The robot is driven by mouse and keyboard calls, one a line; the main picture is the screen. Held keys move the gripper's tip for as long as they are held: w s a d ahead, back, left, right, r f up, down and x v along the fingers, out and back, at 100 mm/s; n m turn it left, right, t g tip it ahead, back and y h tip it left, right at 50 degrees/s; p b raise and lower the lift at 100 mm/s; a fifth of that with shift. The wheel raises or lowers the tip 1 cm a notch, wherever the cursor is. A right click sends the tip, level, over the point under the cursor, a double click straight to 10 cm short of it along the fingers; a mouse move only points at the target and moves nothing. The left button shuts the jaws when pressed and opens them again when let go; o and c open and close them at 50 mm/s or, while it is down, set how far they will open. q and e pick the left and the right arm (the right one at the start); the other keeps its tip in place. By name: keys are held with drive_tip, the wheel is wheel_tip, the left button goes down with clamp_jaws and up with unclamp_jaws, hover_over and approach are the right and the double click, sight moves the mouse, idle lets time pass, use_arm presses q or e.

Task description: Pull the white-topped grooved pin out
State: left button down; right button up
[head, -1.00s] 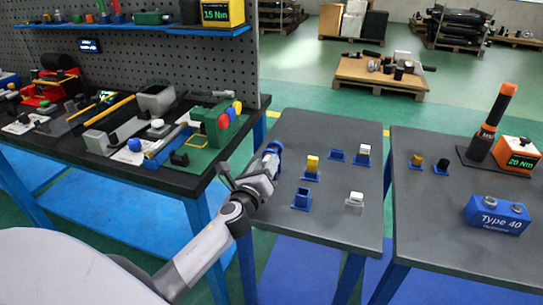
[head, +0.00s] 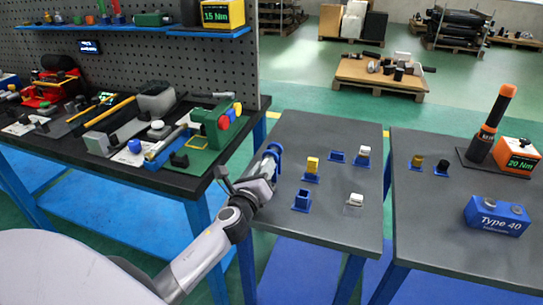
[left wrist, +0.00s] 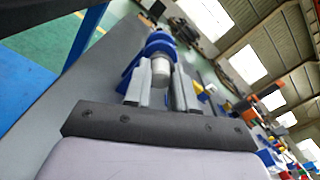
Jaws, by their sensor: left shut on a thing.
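My left gripper (head: 267,165) is at the left edge of the middle grey table (head: 318,222). In the left wrist view, the two fingers of this gripper (left wrist: 161,82) are shut on a whitish pin (left wrist: 160,68), with its pale round end between them. A blue holder (left wrist: 154,45) lies just beyond and around the pin. I cannot make out any groove, nor how deep the pin sits. My right gripper is not in view.
A cluttered dark bench (head: 190,180) is at left. Another table (head: 430,235) holds a blue Type 40 block (head: 497,215).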

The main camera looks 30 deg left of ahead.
use_arm(q)
drive_tip(key=shift+p+v, duration=0.3)
drive_tip(key=shift+v, duration=4.15)
